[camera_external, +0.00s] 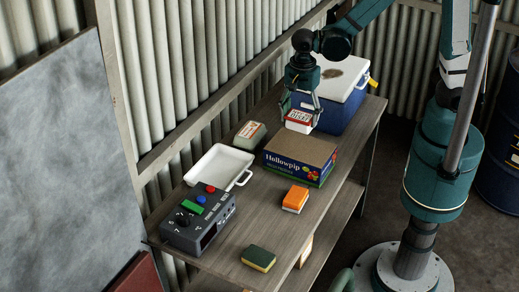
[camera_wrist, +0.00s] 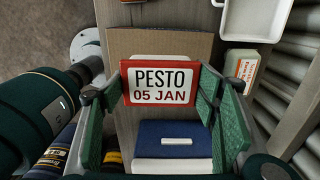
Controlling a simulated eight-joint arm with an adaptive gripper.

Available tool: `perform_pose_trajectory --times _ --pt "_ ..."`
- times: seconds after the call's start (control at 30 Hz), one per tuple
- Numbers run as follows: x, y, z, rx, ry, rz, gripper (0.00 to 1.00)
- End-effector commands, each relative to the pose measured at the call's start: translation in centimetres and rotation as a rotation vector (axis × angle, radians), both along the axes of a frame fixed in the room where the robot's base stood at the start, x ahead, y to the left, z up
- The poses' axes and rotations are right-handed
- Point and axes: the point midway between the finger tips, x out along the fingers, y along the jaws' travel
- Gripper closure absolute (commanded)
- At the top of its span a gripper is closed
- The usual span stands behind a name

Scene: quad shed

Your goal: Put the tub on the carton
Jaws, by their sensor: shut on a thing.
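My gripper (camera_external: 300,106) is shut on the tub (camera_external: 299,121), a small white container with a red-edged lid. In the wrist view the tub's label (camera_wrist: 160,84) reads "PESTO 05 JAN", and a green finger pad is on each side of it.
A blue cooler (camera_external: 318,108) with a white lid stands close behind the carton. A white tray (camera_external: 213,164), a white packet (camera_external: 249,134), a grey control box (camera_external: 196,222), an orange-topped block (camera_external: 295,198) and a green-topped sponge (camera_external: 258,257) are also on the bench.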

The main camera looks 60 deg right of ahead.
Motion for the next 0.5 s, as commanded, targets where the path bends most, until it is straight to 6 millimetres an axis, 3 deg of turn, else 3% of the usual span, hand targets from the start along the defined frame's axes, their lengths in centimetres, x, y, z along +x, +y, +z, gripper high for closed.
perform_pose_trajectory --times 0.2,0.5 --pt "-0.1 -1.9 0.5 0.0 0.0 0.001 0.56" --pt "-0.1 -2.1 0.6 0.0 0.0 0.003 0.56"
